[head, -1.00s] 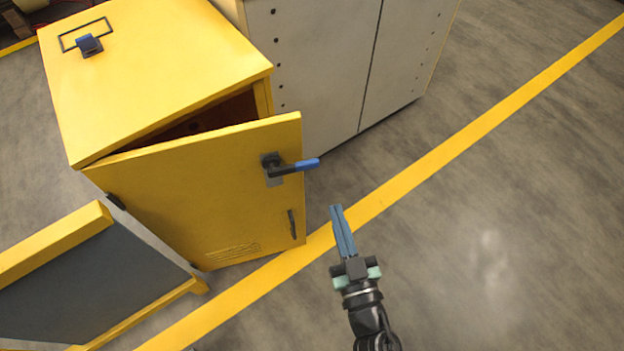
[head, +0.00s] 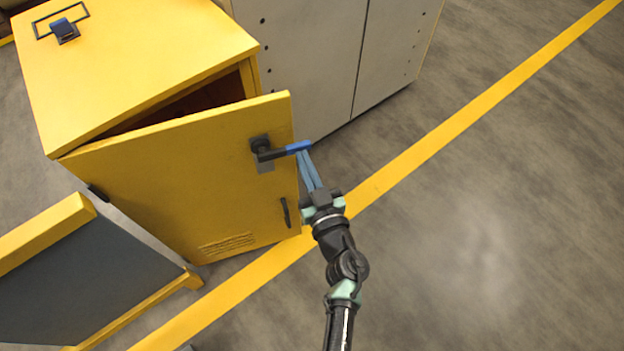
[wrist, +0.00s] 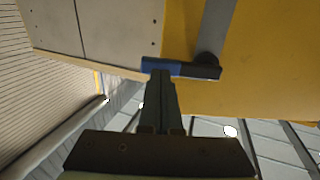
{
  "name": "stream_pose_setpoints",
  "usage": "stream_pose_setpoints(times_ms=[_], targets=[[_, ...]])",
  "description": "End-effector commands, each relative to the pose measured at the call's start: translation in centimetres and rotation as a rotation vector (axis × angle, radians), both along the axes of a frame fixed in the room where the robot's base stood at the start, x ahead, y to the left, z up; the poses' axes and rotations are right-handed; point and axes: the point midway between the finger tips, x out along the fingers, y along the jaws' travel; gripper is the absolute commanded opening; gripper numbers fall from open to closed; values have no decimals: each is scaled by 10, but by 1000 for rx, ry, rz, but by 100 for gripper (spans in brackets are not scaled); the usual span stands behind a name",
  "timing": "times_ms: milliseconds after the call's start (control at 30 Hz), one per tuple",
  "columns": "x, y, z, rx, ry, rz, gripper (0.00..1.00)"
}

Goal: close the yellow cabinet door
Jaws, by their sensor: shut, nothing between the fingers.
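The yellow cabinet (head: 130,60) stands at the upper left in the head view. Its door (head: 180,175) is partly open, hinged on the left, with a dark gap showing at the top. A black lever handle with a blue end (head: 298,147) sticks out to the right near the door's free edge; it also shows in the wrist view (wrist: 160,66). My gripper (head: 305,158) is shut and empty. Its fingertips are at the blue handle end, seeming to touch or nearly touch it; I cannot tell which. The cabinet's inside is mostly hidden.
A grey cabinet (head: 330,55) stands behind, to the right of the yellow one. A yellow-framed grey panel (head: 85,280) stands at the lower left, close to the door's hinge side. The floor to the right, crossed by a yellow line (head: 440,150), is clear.

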Motion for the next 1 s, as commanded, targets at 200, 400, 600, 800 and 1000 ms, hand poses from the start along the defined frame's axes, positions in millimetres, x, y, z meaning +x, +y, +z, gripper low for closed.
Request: stream_pose_setpoints(times_ms=[200, 400, 600, 800, 1000], targets=[[5, 2, 0, 1, 1, 1, 0], [5, 2, 0, 1, 1, 1, 0], [18, 3, 0, -1, -2, 25, 0], [49, 9, 0, 0, -3, 95, 0], [79, 19, -3, 2, -4, 170, 0]])
